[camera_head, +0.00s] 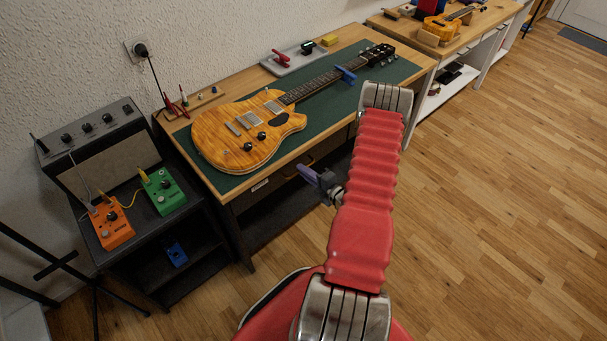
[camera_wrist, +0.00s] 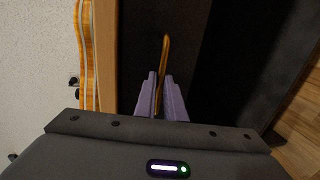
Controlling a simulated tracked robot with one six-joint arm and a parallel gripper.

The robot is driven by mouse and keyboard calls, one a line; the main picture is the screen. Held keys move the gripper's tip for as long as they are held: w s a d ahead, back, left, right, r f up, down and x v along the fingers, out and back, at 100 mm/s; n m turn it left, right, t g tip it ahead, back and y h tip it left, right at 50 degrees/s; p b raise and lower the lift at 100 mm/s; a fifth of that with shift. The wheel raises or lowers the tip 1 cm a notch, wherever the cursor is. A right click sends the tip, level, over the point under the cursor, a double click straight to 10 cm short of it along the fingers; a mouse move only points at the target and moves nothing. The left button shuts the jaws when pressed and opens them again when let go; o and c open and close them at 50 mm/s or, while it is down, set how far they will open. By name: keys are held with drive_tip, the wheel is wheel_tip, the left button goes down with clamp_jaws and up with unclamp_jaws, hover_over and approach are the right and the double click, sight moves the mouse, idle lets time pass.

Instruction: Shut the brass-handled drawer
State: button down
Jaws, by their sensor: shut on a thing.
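The brass handle (camera_wrist: 165,46) shows in the wrist view as a thin golden bar on a dark drawer front (camera_wrist: 140,40). My gripper (camera_wrist: 161,77) has its two purple fingers closed around the near part of the handle, which runs between them. In the head view my gripper (camera_head: 312,174) is at the front of the workbench, just below the top's edge. The drawer's dark front (camera_head: 243,198) sits under the benchtop there. My arm and gripper hide part of it, and how far it stands out is hard to tell.
An orange electric guitar (camera_head: 240,130) lies on a green mat on the workbench (camera_head: 420,62). A dark pedal stand (camera_head: 150,262) with orange and green pedals is at the left. Wooden floor (camera_head: 500,200) is clear to the right.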

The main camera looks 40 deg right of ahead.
drive_tip(key=c, duration=1.8)
unclamp_jaws()
drive_tip(key=shift+w+f, duration=0.1)
drive_tip(key=shift+w, duration=0.05)
drive_tip(key=shift+c, duration=0.2)
drive_tip(key=v, duration=1.3)
drive_tip(key=shift+s, duration=0.4)
